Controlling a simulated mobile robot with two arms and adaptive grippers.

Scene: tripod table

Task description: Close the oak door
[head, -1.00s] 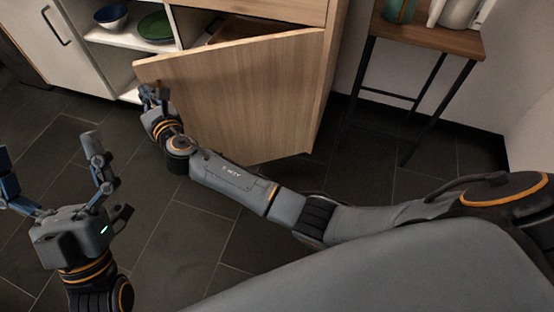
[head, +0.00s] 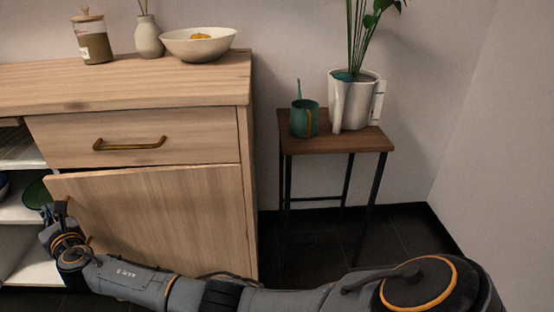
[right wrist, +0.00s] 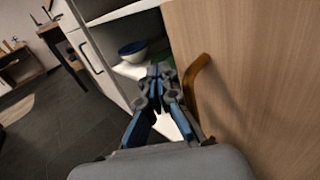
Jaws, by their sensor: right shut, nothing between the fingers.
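The oak door (head: 160,222) is partly open, hinged on its right side, with its left edge standing out from the cabinet. In the right wrist view the door (right wrist: 255,80) fills the right side, with its brass handle (right wrist: 196,85) on its face. My right gripper (head: 58,212) is at the door's free left edge; part of it is hidden. In the right wrist view my right gripper (right wrist: 157,72) is shut and empty, just left of the handle. I cannot tell whether it touches the door. My left gripper is out of view.
A drawer with a brass handle (head: 130,144) is above the door. Open shelves at left hold a green plate (head: 38,193) and a bowl (right wrist: 132,50). A small side table (head: 335,140) with a green mug (head: 304,118) and a potted plant (head: 354,98) stands at right.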

